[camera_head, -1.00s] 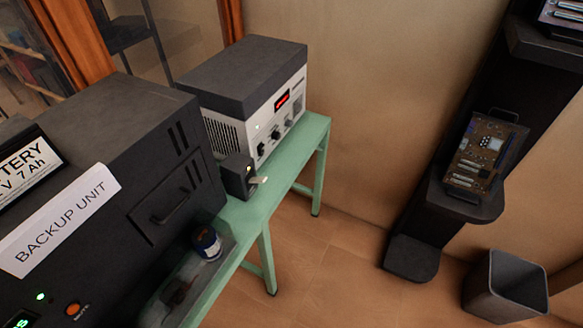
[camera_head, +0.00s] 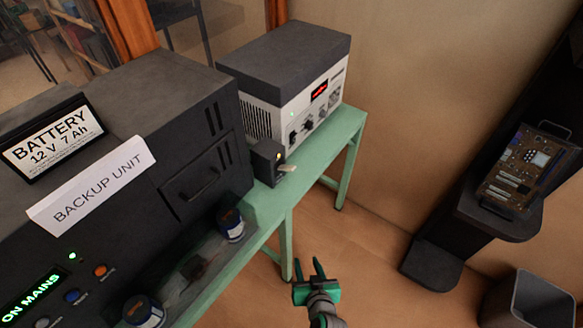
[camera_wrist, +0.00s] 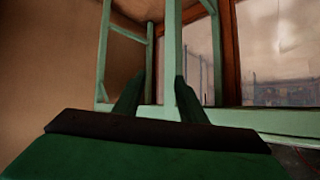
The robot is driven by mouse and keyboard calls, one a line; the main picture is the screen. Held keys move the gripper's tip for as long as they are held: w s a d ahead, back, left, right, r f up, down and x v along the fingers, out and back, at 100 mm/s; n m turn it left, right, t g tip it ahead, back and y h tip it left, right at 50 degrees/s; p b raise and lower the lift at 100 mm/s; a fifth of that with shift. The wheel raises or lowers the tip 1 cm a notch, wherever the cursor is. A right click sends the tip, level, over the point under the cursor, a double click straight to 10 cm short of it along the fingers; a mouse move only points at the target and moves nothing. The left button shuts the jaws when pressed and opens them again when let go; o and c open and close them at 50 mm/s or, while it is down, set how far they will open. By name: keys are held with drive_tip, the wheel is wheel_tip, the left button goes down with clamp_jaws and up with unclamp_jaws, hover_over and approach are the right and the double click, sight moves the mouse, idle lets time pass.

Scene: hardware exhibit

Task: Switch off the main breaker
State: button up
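The lever sticks out toward the table's front edge. My gripper (camera_head: 318,270) is open and empty in front of the table, below and to the right of the box in the head view. In the wrist view my gripper (camera_wrist: 157,92) has its two fingers apart with nothing between them. The box does not show in the wrist view.
A black backup unit (camera_head: 120,110) reading "ON MAINS" stands left of the box. A grey-and-white instrument (camera_head: 290,80) with a red display stands behind it. Blue jars (camera_head: 232,226) sit at the table front. A dark stand (camera_head: 440,255) and bin (camera_head: 530,300) are right.

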drive_tip(key=w+r+n+y, duration=0.1)
drive_tip(key=w+r+y, duration=0.1)
drive_tip(key=w, duration=0.4)
drive_tip(key=n+g+y, duration=0.3)
drive_tip(key=n+y, duration=0.4)
drive_tip(key=n, duration=0.2)
approach(294, 168)
drive_tip(key=x, duration=1.1)
drive_tip(key=shift+a, duration=0.1)
clamp_jaws()
